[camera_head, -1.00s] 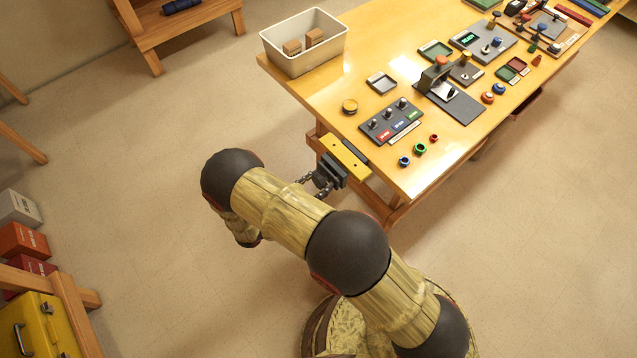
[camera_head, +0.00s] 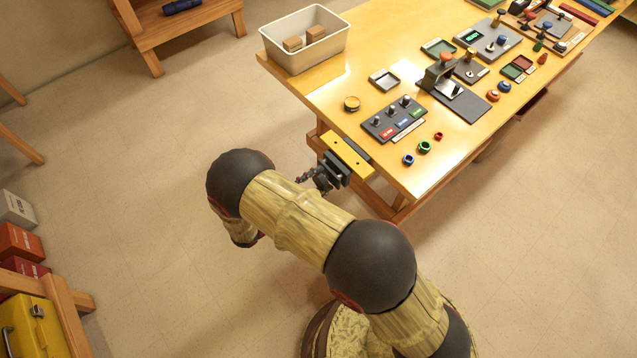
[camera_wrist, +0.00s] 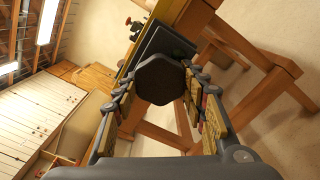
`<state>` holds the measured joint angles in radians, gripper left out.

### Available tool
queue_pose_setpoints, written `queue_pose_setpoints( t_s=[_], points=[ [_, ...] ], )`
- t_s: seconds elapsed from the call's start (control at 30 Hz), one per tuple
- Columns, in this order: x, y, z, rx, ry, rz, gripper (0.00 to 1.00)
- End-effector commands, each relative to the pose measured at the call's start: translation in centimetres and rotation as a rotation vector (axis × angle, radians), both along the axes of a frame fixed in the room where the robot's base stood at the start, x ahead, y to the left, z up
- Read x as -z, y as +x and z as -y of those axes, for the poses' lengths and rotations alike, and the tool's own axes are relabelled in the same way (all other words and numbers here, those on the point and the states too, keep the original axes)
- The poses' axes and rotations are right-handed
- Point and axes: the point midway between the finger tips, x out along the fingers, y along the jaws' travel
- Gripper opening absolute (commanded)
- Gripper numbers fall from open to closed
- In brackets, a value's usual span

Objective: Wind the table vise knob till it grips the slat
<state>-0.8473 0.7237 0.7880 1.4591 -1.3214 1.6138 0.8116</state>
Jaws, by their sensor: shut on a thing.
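The table vise (camera_head: 335,168) is dark and sits at the table's near left edge in the head view. The yellow slat (camera_head: 346,157) lies along its top side, between the vise's front block and the table. I cannot tell whether a gap is left beside the slat. My gripper (camera_head: 308,177) is at the vise's outer side, partly hidden by my arm. In the wrist view the dark, many-sided knob (camera_wrist: 160,79) sits between the fingertips of my gripper (camera_wrist: 164,82), which is shut on it. A dark vise plate (camera_wrist: 168,47) shows behind the knob.
The wooden table (camera_head: 400,172) carries a switch panel (camera_head: 394,119), small coloured rings and a pale bin (camera_head: 304,40). Table legs stand close to my gripper in the wrist view (camera_wrist: 250,105).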

Motion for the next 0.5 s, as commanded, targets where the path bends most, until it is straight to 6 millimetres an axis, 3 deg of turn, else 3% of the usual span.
queue_pose_setpoints(
  t_s=[0.5],
  points=[
    [0.06, 0.08, -0.08, 0.0, 0.278, 0.407, 0.17]
  ],
)
